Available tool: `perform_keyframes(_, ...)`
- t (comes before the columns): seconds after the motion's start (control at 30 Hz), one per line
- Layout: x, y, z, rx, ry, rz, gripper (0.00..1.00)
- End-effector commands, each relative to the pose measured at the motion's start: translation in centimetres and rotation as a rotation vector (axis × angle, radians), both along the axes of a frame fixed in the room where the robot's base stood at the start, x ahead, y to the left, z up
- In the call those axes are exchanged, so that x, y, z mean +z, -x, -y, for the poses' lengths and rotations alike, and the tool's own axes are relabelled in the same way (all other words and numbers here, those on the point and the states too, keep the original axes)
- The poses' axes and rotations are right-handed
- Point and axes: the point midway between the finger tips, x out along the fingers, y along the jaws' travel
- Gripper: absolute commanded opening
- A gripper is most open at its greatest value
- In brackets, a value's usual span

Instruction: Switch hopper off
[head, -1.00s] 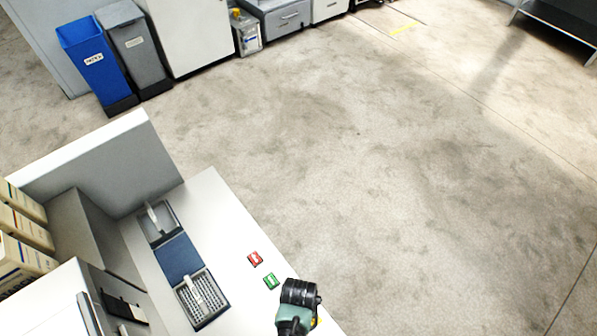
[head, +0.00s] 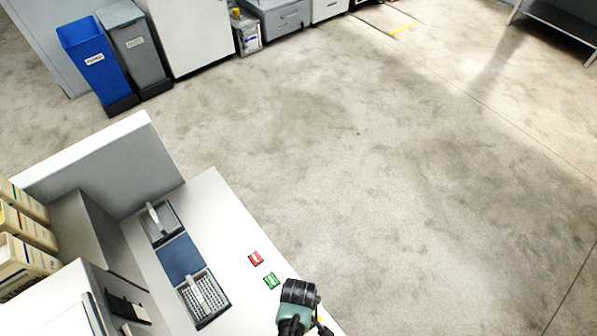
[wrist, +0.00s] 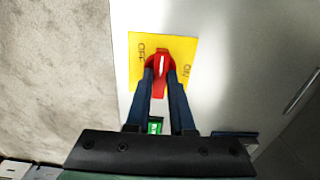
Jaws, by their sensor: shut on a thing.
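The hopper switch is a red knob (wrist: 160,72) on a yellow plate (wrist: 178,47) in the wrist view. The plate reads OFF on its left and ON on its right. The knob's white mark stands almost upright in the picture, between the two words. My gripper (wrist: 161,76) is shut on the knob, one dark finger on each side, hiding part of it. In the head view the switch and my fingertips are hidden; only part of my arm shows at the bottom edge.
A red label (head: 256,258) and a green label (head: 271,281) lie on the white machine top (head: 215,215), beside a dark recessed panel (head: 180,258). Cartons (head: 22,262) stand at the left. Blue (head: 84,58) and grey (head: 135,48) bins stand far back. The floor (head: 380,160) is clear.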

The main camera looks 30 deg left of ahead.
Motion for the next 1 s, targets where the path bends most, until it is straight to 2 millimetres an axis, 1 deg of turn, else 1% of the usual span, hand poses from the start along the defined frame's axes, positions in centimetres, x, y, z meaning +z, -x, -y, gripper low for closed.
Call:
perform_keyframes(0.43,0.0,-0.02,0.0,0.013,0.0,0.001,0.0)
perform_keyframes(0.47,0.0,-0.02,0.0,0.013,0.0,0.001,0.27)
perform_keyframes(0.5,0.0,-0.02,0.0,0.013,0.0,0.001,0.34)
perform_keyframes(0.6,0.0,-0.02,-0.02,0.012,0.0,0.001,0.51)
perform_keyframes(0.87,0.01,-0.01,-0.01,0.011,0.0,0.001,0.51)
perform_keyframes(1.0,0.51,-0.04,-0.02,0.01,-0.001,0.001,0.51)
